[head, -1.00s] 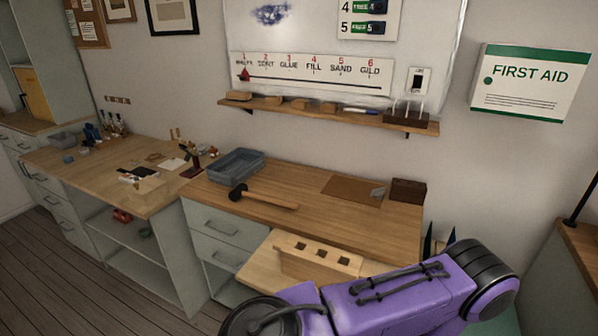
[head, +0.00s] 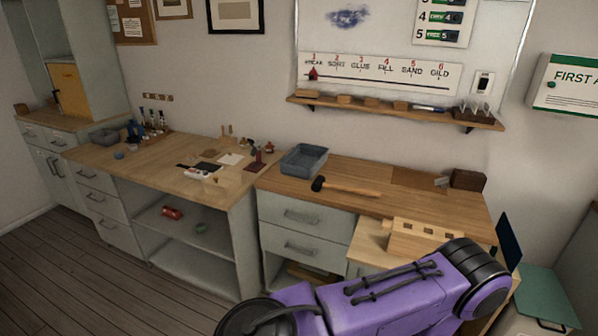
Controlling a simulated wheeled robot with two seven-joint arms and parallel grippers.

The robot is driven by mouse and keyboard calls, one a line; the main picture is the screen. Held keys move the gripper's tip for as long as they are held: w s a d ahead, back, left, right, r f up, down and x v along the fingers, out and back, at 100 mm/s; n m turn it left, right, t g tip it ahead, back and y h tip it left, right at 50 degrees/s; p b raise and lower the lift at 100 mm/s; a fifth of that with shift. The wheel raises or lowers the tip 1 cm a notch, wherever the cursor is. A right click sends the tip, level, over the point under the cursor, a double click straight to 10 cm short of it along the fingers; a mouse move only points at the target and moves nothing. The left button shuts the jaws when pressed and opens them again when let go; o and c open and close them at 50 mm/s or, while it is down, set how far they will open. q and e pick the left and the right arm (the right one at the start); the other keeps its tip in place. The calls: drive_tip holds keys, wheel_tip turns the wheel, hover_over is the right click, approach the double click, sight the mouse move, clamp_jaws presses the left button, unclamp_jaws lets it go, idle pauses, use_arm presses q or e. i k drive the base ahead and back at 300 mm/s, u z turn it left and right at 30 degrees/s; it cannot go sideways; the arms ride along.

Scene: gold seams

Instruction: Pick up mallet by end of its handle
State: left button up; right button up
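The mallet (head: 343,187) lies on its side on the right-hand wooden worktop (head: 400,203). Its black head points left, near the grey bin, and its wooden handle runs to the right, with the handle's end on bare worktop. A purple link of my own arm crosses the lower right of the head view, in front of the drawers and below the mallet. Neither gripper shows in the head view. Nothing touches the mallet.
A grey bin (head: 304,160) stands behind the mallet's head. A pale wooden block with holes (head: 420,238) sits on a lower surface in front. A dark block (head: 468,180) stands at the worktop's right end. Small items crowd the left bench (head: 130,158).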

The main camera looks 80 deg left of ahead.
sight(319, 182)
drive_tip(key=u, duration=1.3)
